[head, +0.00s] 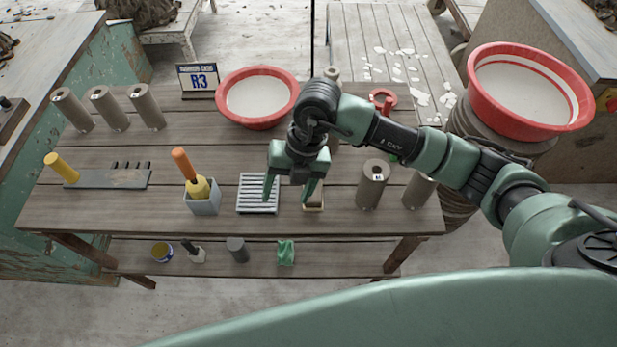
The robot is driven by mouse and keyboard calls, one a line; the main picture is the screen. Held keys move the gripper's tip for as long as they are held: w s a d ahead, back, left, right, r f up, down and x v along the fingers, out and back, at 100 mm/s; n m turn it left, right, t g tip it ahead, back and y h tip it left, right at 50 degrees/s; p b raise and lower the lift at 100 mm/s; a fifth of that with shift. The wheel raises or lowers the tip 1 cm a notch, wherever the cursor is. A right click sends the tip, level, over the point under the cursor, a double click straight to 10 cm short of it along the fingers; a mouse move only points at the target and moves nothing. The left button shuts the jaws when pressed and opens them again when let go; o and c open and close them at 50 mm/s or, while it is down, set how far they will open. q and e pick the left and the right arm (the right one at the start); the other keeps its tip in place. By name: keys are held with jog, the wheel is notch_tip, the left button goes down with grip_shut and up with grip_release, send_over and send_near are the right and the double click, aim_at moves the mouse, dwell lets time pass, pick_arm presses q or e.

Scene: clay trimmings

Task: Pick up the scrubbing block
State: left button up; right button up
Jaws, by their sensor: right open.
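A small tan block (314,206), which looks like the scrubbing block, lies on the wooden table near its front edge. It is partly hidden behind one finger of my right gripper. My right gripper (289,190) points down with its fingers spread, open and empty. One finger is over the slatted grey rack (258,208) and the other is in front of the block; I cannot tell whether it touches. My left gripper is not in view.
Left of the rack stands a grey holder (202,205) with orange- and yellow-handled tools. Clay cylinders (372,186) stand to the right. A red-rimmed basin (257,97) is behind. Small items, including a green one (286,252), sit on the lower shelf.

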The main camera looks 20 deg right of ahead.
jog(key=w+d+h, duration=0.1)
jog(key=d, duration=0.1)
jog(key=w+d+h, duration=0.1)
jog(key=d, duration=0.1)
jog(key=w+d+m+h, duration=0.1)
jog(key=d, duration=0.2)
jog(key=shift+w+f+t, duration=0.1)
jog(key=shift+f+t, duration=0.05)
jog(key=shift+t, duration=0.25)
notch_tip(320, 180, down, 6)
jog(key=shift+w+f+p, duration=0.1)
jog(key=shift+f+p, duration=0.05)
jog(key=shift+p, duration=0.85)
jog(key=shift+a+f, duration=0.1)
jog(key=shift+f, duration=0.3)
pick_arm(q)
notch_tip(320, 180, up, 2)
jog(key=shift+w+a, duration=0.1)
pick_arm(e)
jog(key=c, duration=1.4)
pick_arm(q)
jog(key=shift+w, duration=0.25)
